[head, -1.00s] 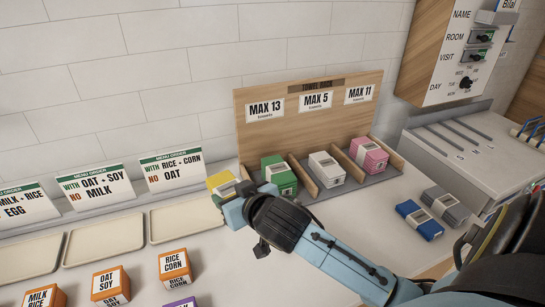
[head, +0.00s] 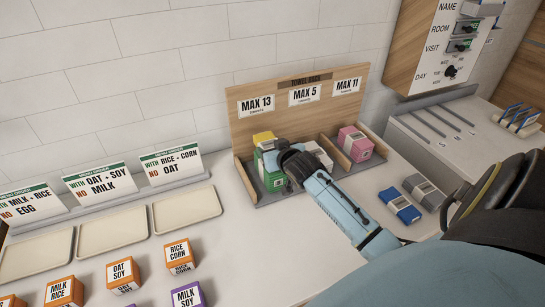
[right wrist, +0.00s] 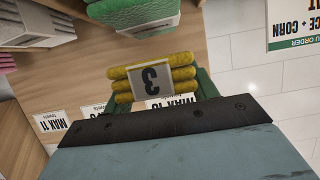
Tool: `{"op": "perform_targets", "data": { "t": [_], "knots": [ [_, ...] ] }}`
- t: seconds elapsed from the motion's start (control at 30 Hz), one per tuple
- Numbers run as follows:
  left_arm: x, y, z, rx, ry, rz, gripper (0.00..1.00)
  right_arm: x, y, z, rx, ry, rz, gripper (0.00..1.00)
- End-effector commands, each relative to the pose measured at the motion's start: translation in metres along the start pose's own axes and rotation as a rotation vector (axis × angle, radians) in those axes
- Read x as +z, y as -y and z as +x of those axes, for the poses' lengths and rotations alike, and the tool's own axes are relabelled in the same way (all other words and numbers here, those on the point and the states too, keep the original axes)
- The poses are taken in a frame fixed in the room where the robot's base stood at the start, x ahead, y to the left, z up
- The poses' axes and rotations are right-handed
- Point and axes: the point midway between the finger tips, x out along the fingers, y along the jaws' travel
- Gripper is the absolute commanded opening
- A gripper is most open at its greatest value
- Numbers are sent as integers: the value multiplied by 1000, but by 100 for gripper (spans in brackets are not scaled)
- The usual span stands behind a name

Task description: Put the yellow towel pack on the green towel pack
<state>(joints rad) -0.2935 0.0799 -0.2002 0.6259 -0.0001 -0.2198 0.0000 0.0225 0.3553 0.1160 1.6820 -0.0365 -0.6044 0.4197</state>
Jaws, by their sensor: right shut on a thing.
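The yellow towel pack (head: 263,137) is at the rack's left compartment, above the green towel pack (head: 273,180). My right gripper (head: 270,148) is shut on the yellow pack. In the right wrist view, the yellow pack (right wrist: 125,85) shows a grey label with a 3, and the green pack (right wrist: 130,11) lies beyond it with a visible gap between them. In the head view my gripper hides part of both packs, so contact cannot be told there. My left gripper is not in view.
The wooden towel rack (head: 300,125) has low dividers and MAX signs. A white pack (head: 320,155) and a pink pack (head: 355,142) fill its other compartments. Blue (head: 400,207) and grey (head: 424,191) packs lie right of my arm. Empty trays (head: 187,208) and orange boxes (head: 122,272) are at left.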

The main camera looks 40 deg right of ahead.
Motion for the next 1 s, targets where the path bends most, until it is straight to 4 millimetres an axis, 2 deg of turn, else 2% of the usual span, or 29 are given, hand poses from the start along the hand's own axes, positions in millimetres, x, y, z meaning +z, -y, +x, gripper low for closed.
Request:
{"op": "perform_targets", "data": {
  "t": [0.1,0.2,0.6,0.63,0.77,1.0],
  "knots": [
    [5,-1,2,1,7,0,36,19,0,7,0,5,0,34],
    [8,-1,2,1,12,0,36,28,1,11,-1,3,0,34],
    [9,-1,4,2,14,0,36,32,1,13,-1,1,0,34],
    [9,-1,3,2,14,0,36,31,1,12,-1,2,0,62],
    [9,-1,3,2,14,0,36,31,1,12,-1,2,0,79],
    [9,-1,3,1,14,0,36,31,0,12,-1,2,-1,80]
  ]
}}
